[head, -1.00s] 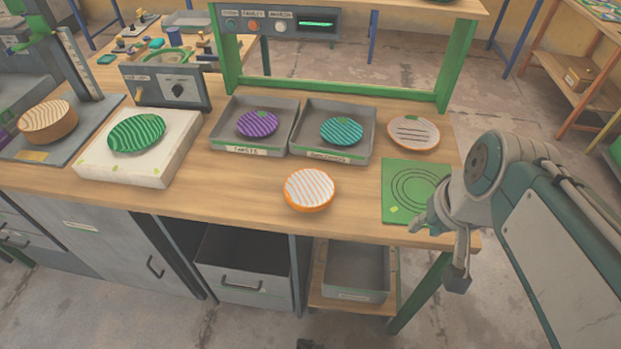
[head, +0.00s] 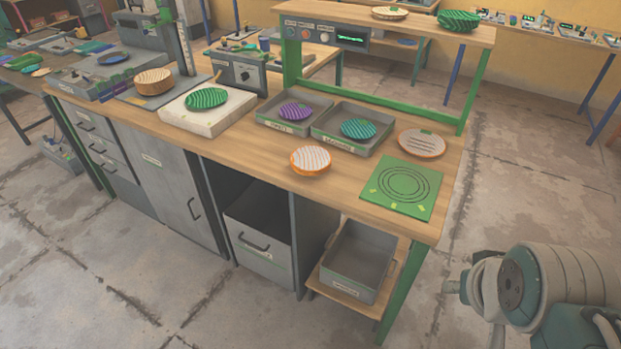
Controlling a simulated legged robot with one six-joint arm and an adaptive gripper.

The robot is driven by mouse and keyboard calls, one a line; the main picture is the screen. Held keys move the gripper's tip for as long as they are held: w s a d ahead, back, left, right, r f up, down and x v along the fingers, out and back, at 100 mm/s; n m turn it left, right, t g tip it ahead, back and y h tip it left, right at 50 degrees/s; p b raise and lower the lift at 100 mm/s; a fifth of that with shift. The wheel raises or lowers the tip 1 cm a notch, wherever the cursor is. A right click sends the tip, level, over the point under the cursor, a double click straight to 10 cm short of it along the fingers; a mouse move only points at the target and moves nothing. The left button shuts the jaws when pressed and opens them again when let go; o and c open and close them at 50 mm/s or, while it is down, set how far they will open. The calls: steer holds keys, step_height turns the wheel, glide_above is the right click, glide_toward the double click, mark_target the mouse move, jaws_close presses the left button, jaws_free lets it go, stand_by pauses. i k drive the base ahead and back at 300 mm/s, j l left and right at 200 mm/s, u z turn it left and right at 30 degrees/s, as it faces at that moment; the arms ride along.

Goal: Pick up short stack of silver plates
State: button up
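No plate stack is plainly silver. The palest are a round grey-white stack with a wavy orange rim (head: 311,159) near the bench's front edge and a flat, low pale one with dark slots and an orange rim (head: 422,143) at the right, behind the green mat. Another pale striped one (head: 390,13) lies on the upper shelf. My gripper (head: 456,286) is at the lower right, off the bench's right end and apart from every stack. Its fingers are mostly hidden behind the wrist, so its opening does not show.
The green mat with dark rings (head: 402,188) lies bare at the bench's right corner. Grey trays hold a purple stack (head: 295,111) and a teal stack (head: 358,129). A green stack (head: 206,98) sits on a white block. Open floor (head: 540,190) lies right of the bench.

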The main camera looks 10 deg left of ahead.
mark_target(307, 160)
steer(key=l+u, duration=0.3)
steer(key=l, duration=0.2)
steer(key=i+l+u, duration=0.1)
steer(key=l+u, duration=0.2)
steer(key=l, duration=0.25)
steer(key=i+l+u, duration=0.3)
steer(key=i+l, duration=0.15)
steer(key=i+l+u, duration=0.3)
steer(key=l, duration=0.35)
steer(key=i, duration=0.1)
